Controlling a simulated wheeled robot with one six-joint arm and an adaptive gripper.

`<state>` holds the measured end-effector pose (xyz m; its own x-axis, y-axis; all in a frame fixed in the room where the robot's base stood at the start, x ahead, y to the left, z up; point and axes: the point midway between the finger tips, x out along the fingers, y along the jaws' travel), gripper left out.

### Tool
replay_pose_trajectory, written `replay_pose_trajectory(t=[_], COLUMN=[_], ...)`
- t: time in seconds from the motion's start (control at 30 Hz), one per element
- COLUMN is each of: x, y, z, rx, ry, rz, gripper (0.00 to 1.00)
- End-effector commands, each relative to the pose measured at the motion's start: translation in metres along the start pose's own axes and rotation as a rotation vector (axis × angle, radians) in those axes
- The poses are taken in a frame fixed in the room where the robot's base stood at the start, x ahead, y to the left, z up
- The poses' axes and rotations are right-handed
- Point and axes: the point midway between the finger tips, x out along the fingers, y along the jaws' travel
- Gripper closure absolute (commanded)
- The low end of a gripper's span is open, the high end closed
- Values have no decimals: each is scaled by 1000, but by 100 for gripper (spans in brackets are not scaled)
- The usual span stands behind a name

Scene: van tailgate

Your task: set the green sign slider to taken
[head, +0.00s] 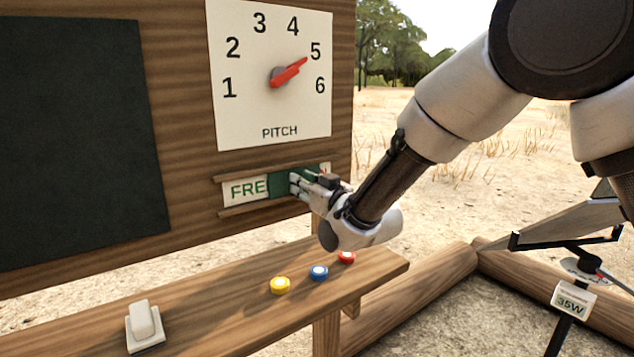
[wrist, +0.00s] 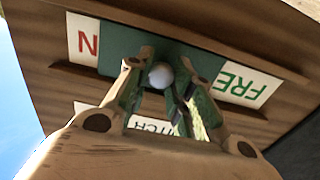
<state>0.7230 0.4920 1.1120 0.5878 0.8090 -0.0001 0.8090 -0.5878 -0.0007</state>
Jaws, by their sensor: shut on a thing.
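The green sign slider (head: 281,185) sits in a wooden rail below the pitch dial. In the head view the letters "FRE" show on the white strip (head: 245,189) to its left. My gripper (head: 298,182) is at the slider from the right and covers its right part. In the wrist view the green slider (wrist: 119,45) lies between a white piece with a red "N" and the green letters "FRE", upside down. My gripper (wrist: 160,80) is shut on the slider's pale round knob (wrist: 161,75), which shows between the fingers.
The pitch dial (head: 270,85) has its red pointer near 5. A dark board (head: 75,140) is at left. Below, a wooden shelf (head: 215,300) bears a white switch (head: 141,325) and yellow (head: 280,285), blue (head: 319,272) and red (head: 346,257) buttons. A "35W" sign (head: 572,299) stands at right.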

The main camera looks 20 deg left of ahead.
Motion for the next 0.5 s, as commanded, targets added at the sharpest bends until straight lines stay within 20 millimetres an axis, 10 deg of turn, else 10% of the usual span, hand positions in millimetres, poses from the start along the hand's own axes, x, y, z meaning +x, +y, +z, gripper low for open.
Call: replay_pose_trajectory(t=[0.5], x=[0], y=[-109], z=[0], rx=[0], ry=[0], rz=[-2], gripper=[100])
